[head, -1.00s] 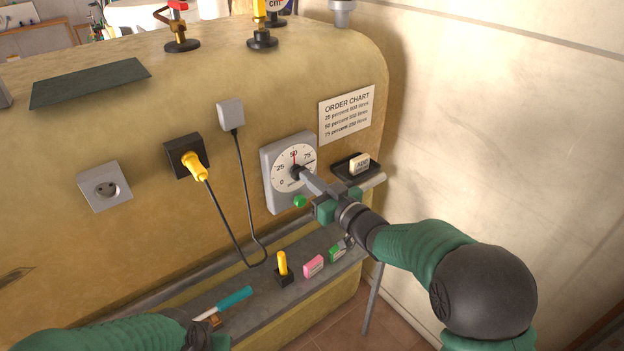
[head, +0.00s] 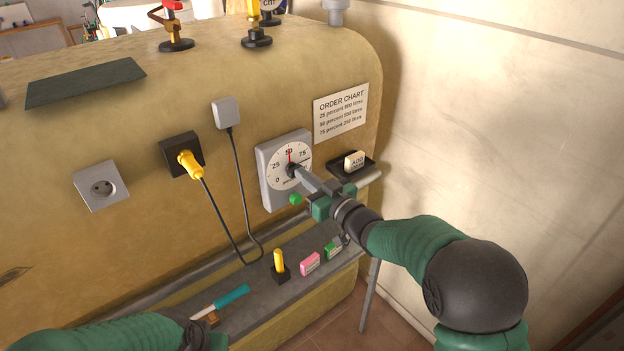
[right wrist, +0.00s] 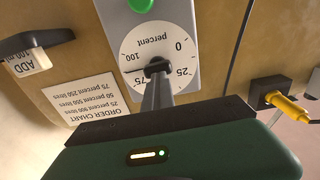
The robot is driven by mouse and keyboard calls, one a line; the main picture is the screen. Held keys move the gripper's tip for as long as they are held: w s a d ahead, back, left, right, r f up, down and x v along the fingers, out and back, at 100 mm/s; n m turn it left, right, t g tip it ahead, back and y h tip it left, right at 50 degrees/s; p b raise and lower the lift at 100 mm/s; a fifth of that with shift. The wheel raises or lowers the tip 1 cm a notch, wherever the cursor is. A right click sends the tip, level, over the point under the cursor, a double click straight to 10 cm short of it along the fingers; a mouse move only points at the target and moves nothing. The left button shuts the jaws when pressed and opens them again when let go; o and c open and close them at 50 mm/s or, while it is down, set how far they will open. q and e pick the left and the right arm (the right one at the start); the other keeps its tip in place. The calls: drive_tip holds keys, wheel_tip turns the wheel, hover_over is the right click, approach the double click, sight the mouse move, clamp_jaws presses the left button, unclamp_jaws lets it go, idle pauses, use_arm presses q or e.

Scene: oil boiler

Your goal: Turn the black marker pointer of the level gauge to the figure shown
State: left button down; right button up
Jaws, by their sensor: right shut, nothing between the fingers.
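The level gauge (head: 271,184) is a grey plate with a round white dial on the tank front. Its red needle (head: 289,155) stands at 50. The black marker pointer (head: 303,165) points right, a little past 75. In the right wrist view the dial is upside down and the marker pointer (right wrist: 139,70) lies between 75 and 100. My right gripper (head: 296,173) is shut and empty, its tips at the dial's hub, covering part of the dial; contact is unclear. My left gripper (head: 206,335) is at the bottom edge, its fingers not clear.
The order chart (head: 341,112) is on the tank, right of the gauge. A black tray (head: 366,168) holds a white "ADD" block (head: 354,161). A green knob (head: 296,199) is below the dial.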

drive_tip(key=o, duration=0.7)
drive_tip(key=shift+d+f, duration=0.1)
drive_tip(key=shift+f, duration=0.6)
drive_tip(key=shift+o, duration=0.9)
drive_tip(key=shift+s+g, duration=0.1)
drive_tip(key=shift+g, duration=0.2)
use_arm(q)
drive_tip(key=shift+w+a+f, duration=0.5)
drive_tip(key=shift+w, duration=0.3)
use_arm(e)
drive_tip(key=v, duration=1.7)
drive_tip(key=shift+s, duration=0.15)
